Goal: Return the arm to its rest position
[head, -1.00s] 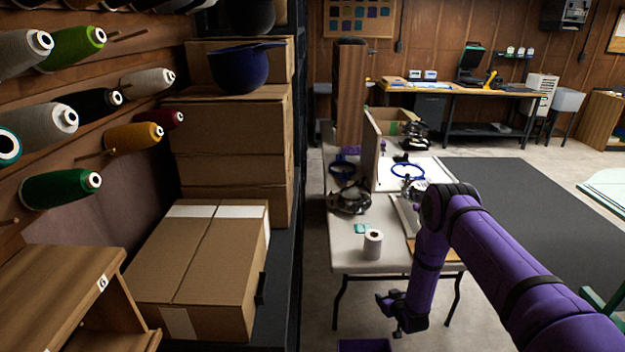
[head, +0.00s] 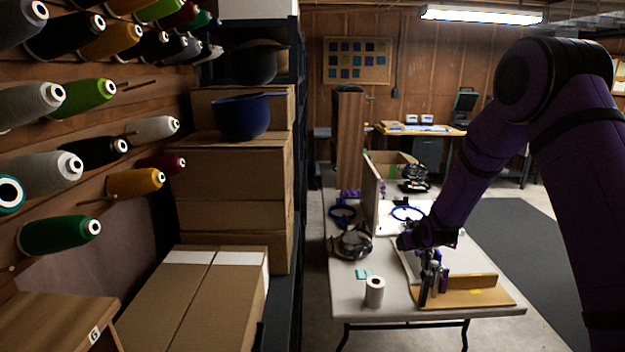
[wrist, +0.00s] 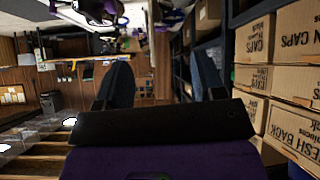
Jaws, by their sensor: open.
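My purple arm comes in from the right in the head view, with its elbow raised high. My gripper (head: 432,284) hangs down in front of the far table (head: 395,308), over a wooden tray or board as seen from here. In the wrist view my gripper (wrist: 160,85) shows two dark fingers set wide apart with nothing between them. I cannot tell from the picture how far the gripper is from the table.
Thread cones (head: 60,232) stick out from the wall at the left. Cardboard boxes (head: 215,160) stand on a dark shelf, with a blue cap (head: 240,118) on top. The table holds a white roll (head: 375,292), a wooden tray (head: 470,292) and a box. Boxes (wrist: 290,80) line the right of the wrist view.

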